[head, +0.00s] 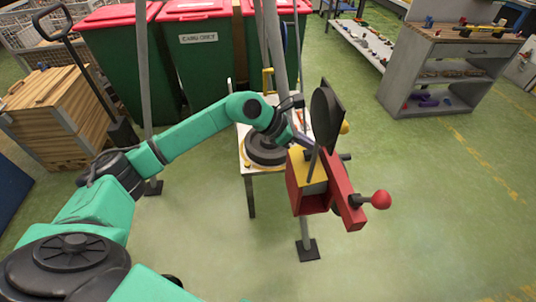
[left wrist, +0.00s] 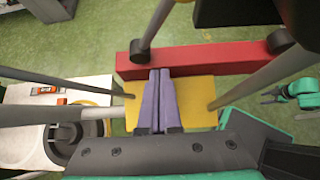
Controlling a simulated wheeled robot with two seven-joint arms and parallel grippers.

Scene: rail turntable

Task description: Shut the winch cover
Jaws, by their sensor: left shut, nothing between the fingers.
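The winch is a red housing (head: 313,200) with a yellow top (head: 319,172), also seen in the left wrist view (left wrist: 195,97). A dark upright plate (head: 336,92) and a black disc (head: 322,118) stand above it; I cannot tell which is the cover. A red bar with a red ball knob (head: 381,199) is at its right. My left gripper (head: 299,136) reaches in from the left, beside the disc. Its purple fingers (left wrist: 157,75) are shut and empty, over the yellow part near the red bar (left wrist: 200,58); contact is unclear. My right gripper is not clearly visible.
A white-topped table (head: 243,157) stands behind the winch. Grey posts rise close by, one with a black foot (head: 308,250). Green bins (head: 202,60) and a wooden crate (head: 50,115) stand behind; a grey workbench (head: 440,70) stands right. Floor at the right is clear.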

